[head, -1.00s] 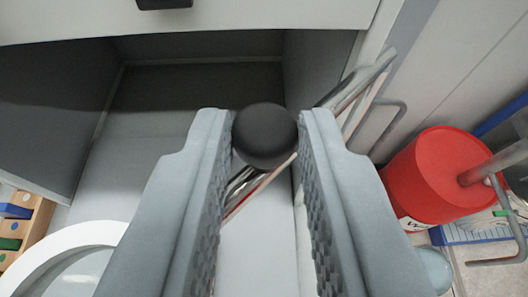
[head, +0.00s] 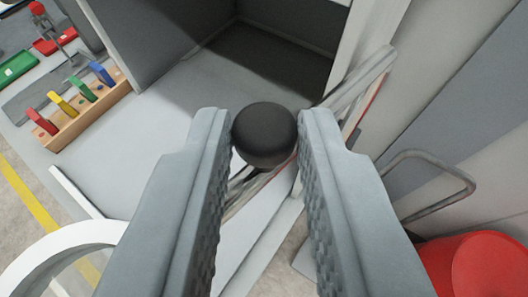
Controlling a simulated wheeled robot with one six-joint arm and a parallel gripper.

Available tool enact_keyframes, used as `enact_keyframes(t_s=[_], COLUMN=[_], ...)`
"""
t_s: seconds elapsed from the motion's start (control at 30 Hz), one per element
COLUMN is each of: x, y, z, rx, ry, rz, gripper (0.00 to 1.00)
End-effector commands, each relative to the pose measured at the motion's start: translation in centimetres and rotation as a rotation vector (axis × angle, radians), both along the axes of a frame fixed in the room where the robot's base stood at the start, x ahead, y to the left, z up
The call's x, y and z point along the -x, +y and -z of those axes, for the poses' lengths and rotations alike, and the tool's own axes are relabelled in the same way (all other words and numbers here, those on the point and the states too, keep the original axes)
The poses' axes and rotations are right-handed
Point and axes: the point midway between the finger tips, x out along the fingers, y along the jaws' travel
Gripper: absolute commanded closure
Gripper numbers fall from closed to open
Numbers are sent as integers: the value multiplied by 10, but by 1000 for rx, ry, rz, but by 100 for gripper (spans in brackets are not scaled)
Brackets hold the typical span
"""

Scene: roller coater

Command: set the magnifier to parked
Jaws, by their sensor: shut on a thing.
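My gripper (head: 265,125) is in the middle of the head view, its two grey fingers shut on a round black knob (head: 264,134). Behind the knob a thin metal arm (head: 357,85) runs up to the right; the fingers hide part of it. A white ring with a clear lens, which looks like the magnifier (head: 75,241), shows at the lower left, cut by the picture edge and partly behind the left finger. I cannot tell how the knob joins the ring.
An open grey compartment (head: 262,62) lies ahead. A wooden rack (head: 84,113) with several coloured handles stands at the left. A bent metal handle (head: 433,188) and a red container (head: 477,266) are at the right. A yellow floor line (head: 32,197) shows at far left.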

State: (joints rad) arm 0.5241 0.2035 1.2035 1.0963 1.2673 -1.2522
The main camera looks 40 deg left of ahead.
Motion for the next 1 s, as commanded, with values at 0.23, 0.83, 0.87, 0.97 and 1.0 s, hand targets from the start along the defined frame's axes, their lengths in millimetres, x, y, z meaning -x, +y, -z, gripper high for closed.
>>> enact_keyframes(t_s=[0.23, 0.83, 0.87, 0.97, 1.0], x=[-2, -3, -3, -3, -3], y=[-18, -28, -28, -28, -28], z=[1, 1, 1, 1, 1], rx=[1, 1, 1, 0, 0], ry=[1, 1, 1, 1, 1], rz=[-119, -197, -197, -196, -196], gripper=[100, 100, 100, 100, 100])
